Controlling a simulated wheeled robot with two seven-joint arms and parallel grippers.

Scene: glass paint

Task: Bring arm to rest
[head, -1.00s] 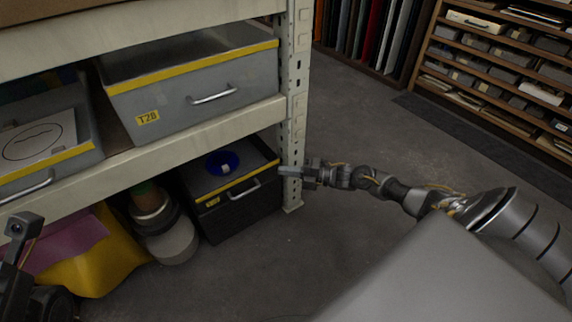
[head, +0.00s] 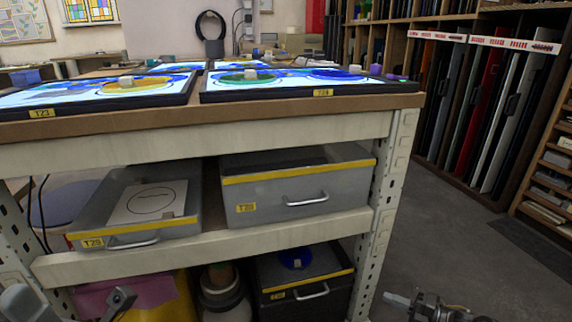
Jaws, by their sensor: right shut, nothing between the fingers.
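My right gripper (head: 397,299) shows at the bottom edge of the head view, right of the shelf's front right post. It is shut and empty, with bare floor around it. The rest of my right arm runs out of the picture at the bottom. Part of my left arm (head: 120,298) shows at the bottom left, in front of the lower shelf. Its fingers cannot be made out.
A metal shelf unit (head: 190,262) stands in front of me, with light panels (head: 323,93) on top. It holds grey drawers (head: 300,201) and a black bin (head: 305,293) below. Racks (head: 490,110) stand at the back right. The floor (head: 440,240) at right is clear.

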